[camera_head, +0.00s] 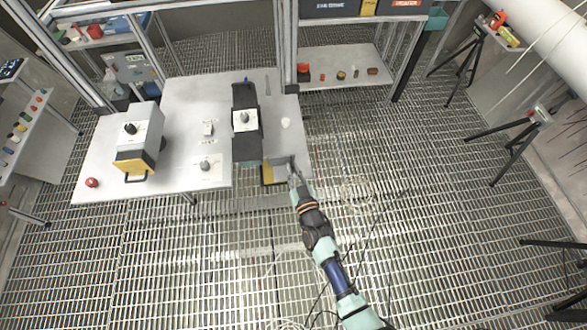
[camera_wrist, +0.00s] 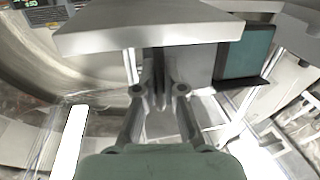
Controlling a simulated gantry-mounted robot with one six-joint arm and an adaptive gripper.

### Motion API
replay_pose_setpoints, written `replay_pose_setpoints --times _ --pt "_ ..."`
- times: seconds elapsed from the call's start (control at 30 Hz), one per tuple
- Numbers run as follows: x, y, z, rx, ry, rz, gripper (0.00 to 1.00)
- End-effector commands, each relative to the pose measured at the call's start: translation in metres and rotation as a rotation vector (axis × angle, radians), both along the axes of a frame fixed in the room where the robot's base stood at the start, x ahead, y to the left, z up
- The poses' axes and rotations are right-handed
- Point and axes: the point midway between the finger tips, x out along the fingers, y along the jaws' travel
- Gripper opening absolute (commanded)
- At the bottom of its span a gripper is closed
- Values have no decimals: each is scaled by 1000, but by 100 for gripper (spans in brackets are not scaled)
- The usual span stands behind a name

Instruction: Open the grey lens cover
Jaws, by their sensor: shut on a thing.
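The grey lens cover (camera_head: 281,160) is at the front right edge of the table, beside the teal front end of a long dark device (camera_head: 247,115). In the wrist view the cover shows as a broad grey plate (camera_wrist: 145,28) across the top. My gripper (camera_head: 293,173) reaches it from the front. Its fingers (camera_wrist: 158,88) are shut on a narrow grey part under the plate, which looks like part of the cover. The fingers and plate hide most of the contact. The teal end (camera_wrist: 245,52) shows right of the fingers.
A yellow panel (camera_head: 267,175) is just left of my gripper, below the cover. A grey box with a yellow front (camera_head: 138,140) stands on the left of the table (camera_head: 190,95). A red button (camera_head: 92,183) is at the front left corner. Grated floor to the right is open, with tripods beyond.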

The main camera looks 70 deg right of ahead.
Motion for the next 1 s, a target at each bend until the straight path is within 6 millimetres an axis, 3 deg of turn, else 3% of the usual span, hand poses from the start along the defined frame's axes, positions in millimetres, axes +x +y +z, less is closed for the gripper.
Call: replay_pose_setpoints --times 0.03,0.07,0.2,0.57,1.0 --pt "0 0 0 -1 -1 0 0" --pt "0 0 0 -1 -1 0 11" --pt "0 0 0 -1 -1 0 35" --pt "-3 4 -1 1 1 0 35" --pt "-64 79 -1 2 1 2 35"
